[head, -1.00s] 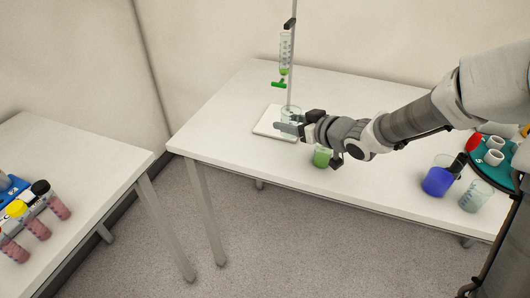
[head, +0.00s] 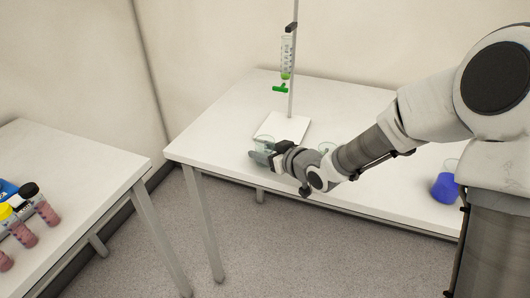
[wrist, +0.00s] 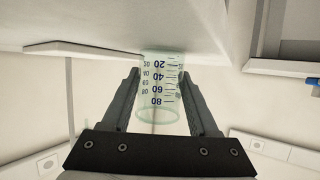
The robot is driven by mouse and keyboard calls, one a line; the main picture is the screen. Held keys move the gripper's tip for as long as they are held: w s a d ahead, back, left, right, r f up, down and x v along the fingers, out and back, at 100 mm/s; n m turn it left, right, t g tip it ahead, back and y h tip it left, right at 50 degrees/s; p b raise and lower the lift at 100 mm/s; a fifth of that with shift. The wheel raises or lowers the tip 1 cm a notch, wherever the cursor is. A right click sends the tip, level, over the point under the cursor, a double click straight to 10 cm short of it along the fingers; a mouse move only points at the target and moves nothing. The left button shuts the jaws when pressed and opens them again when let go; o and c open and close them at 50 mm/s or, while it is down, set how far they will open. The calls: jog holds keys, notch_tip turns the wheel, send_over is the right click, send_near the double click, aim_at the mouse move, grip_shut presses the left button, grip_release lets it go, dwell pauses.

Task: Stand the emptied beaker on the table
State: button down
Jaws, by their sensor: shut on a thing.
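A clear beaker (head: 266,145) with a faint green tint and no visible liquid is held near the front left of the white table (head: 215,135). My gripper (head: 262,158) is shut on its sides. In the wrist view, the beaker (wrist: 160,92) with its printed scale sits between the two fingers (wrist: 160,78) of my gripper, its base end toward the table (wrist: 100,25). It looks roughly upright. I cannot tell whether its base touches the tabletop.
A white stand base (head: 290,122) with a rod and a burette (head: 287,55) with a green tap stands just behind. A blue-filled vessel (head: 445,188) is at the right. The table's front left is clear.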

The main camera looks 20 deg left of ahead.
jog(key=shift+f, duration=0.2)
jog(key=shift+c, duration=0.8)
grip_release()
jog(key=shift+r, duration=0.1)
jog(key=shift+r, duration=0.25)
jog(key=p+v, duration=0.2)
jog(key=v, duration=0.8)
jog(key=shift+s+d+r+p, duration=0.2)
jog(key=shift+s+d+p, duration=0.1)
jog(key=shift+p, duration=0.1)
jog(key=shift+s+d+r, duration=0.1)
jog(key=shift+s+d, duration=0.2)
jog(key=shift+d, duration=0.1)
